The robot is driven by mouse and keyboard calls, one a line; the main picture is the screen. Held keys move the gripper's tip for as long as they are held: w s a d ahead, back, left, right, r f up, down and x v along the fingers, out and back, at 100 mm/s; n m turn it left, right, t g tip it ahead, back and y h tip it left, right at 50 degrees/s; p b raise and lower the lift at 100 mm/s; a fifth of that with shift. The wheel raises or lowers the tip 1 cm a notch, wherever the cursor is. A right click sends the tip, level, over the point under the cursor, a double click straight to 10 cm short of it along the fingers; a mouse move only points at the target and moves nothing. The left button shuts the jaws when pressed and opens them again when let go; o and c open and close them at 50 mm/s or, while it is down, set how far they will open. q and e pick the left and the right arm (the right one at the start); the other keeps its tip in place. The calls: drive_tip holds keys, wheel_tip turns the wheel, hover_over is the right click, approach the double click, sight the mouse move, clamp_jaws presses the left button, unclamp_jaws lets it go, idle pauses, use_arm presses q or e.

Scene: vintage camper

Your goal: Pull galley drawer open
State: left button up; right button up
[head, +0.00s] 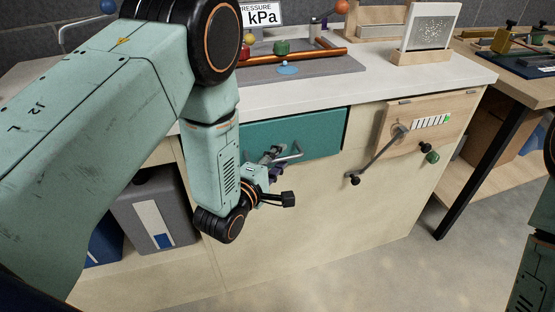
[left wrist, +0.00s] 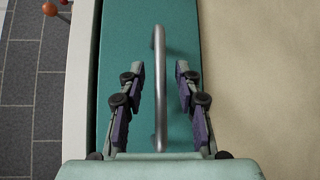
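The galley drawer (head: 325,134) has a teal front and sits under the white countertop, looking about flush with the cabinet. Its metal bar handle (head: 294,153) shows beside my left gripper (head: 275,157) in the head view. In the left wrist view, the handle (left wrist: 159,95) runs upright in the picture between the two fingers of my left gripper (left wrist: 160,85). The fingers are apart, with a gap on both sides of the bar. The teal drawer front (left wrist: 118,50) lies behind them. My right gripper is out of view; only part of the right arm shows at the right edge.
The countertop (head: 385,72) holds a grey tray (head: 330,70) with a copper pipe, and a framed panel (head: 430,30). A wooden panel with a lever (head: 378,160) is right of the drawer. Floor in front is clear.

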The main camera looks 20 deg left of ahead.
use_arm(q)
clamp_jaws()
idle(0.6)
